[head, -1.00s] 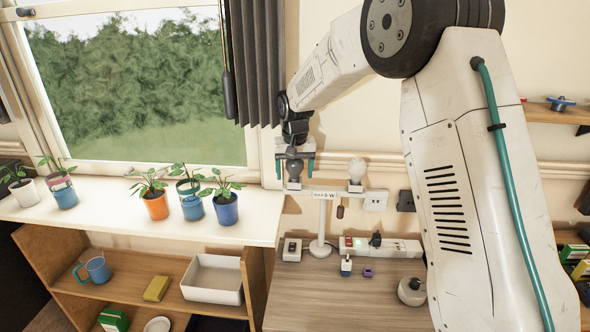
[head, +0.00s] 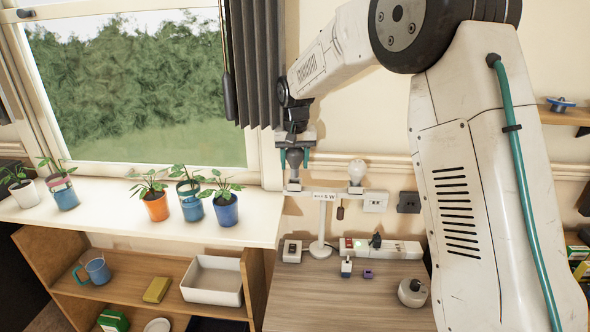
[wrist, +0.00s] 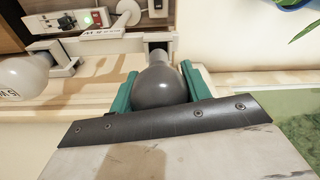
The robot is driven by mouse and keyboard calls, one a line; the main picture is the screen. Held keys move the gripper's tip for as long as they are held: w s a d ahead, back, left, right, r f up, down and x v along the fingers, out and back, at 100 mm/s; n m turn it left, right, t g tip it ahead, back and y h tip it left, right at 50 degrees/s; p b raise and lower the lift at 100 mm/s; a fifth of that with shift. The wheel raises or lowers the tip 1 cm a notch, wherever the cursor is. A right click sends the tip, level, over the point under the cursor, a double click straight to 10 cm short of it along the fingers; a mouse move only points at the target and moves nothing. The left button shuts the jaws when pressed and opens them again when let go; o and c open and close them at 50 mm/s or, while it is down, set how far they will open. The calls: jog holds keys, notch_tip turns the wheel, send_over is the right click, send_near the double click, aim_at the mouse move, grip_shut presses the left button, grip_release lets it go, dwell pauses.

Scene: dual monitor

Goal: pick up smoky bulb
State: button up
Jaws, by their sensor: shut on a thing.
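The smoky bulb (head: 294,157) is a dark grey bulb at the left end of a white two-socket stand (head: 322,215). In the wrist view the smoky bulb (wrist: 159,87) sits between the teal fingers of my gripper (wrist: 158,85). My gripper (head: 295,158) is shut on it from above. The bulb's neck points to the stand's socket (wrist: 158,42); I cannot tell whether it still sits in it. A white bulb (head: 357,171) stands in the right socket and also shows at the left of the wrist view (wrist: 22,78).
A power strip (head: 380,247), small plugs and a round grey-white object (head: 412,292) are on the wooden desk (head: 335,305). Potted plants line the windowsill (head: 110,213) at left. A white tray (head: 212,280) is on the shelf below. The desk front is mostly clear.

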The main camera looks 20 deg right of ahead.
jog(key=s+r, duration=0.1)
jog(key=s, duration=1.5)
jog(key=shift+a+r, duration=0.2)
jog(key=shift+r, duration=1.15)
jog(key=shift+a+r, duration=0.2)
jog(key=shift+r, duration=1.15)
